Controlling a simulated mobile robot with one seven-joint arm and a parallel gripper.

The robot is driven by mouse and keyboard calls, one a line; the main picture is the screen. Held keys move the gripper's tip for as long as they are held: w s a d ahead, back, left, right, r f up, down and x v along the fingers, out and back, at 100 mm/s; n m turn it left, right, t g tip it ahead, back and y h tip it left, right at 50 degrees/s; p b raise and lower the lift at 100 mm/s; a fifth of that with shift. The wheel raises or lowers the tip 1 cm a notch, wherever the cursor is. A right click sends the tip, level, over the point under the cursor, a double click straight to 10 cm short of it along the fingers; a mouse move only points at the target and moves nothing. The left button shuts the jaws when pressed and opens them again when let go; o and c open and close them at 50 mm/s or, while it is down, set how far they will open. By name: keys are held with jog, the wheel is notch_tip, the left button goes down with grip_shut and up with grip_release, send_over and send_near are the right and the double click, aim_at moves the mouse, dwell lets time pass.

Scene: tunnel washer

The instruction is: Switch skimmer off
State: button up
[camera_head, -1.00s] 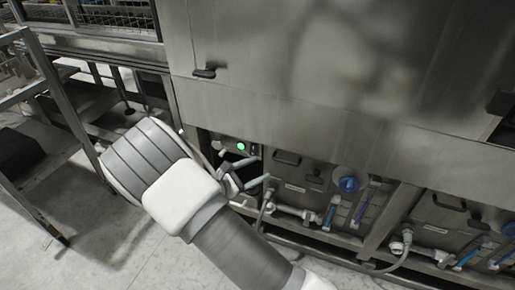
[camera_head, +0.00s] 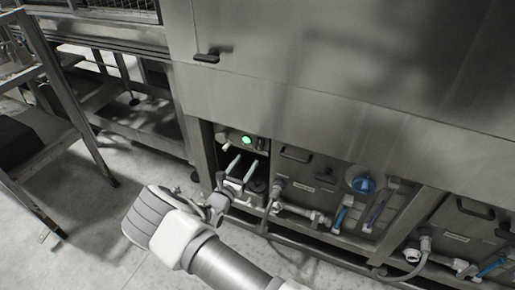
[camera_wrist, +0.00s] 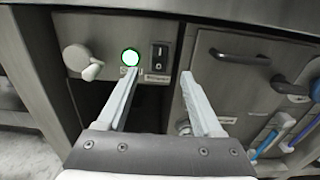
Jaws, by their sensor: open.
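A small grey control panel sits in the washer's lower recess. It carries a green lit lamp (camera_head: 247,140), which also shows in the wrist view (camera_wrist: 130,57). A black rocker switch (camera_wrist: 159,56) with white marks is right of the lamp, and it is small and dark in the head view (camera_head: 261,144). A pale label below the switch is too small to read. My gripper (camera_head: 246,159) is open and empty, facing the panel from slightly below. In the wrist view its fingertips (camera_wrist: 160,74) lie below the lamp and switch, apart from the switch.
A pale knob (camera_wrist: 84,64) is on the panel's left. To the right are a grey door with a handle (camera_wrist: 240,57), a blue cap (camera_head: 362,184) and pipes (camera_head: 303,213). A steel post (camera_head: 200,152) borders the recess on the left. Open floor lies in front.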

aim_at(260, 142)
jog(key=b+x, duration=0.2)
jog(key=x, duration=0.8)
jog(key=shift+w, duration=0.15)
jog(key=shift+f+b, duration=0.15)
jog(key=shift+b, duration=0.2)
grip_shut()
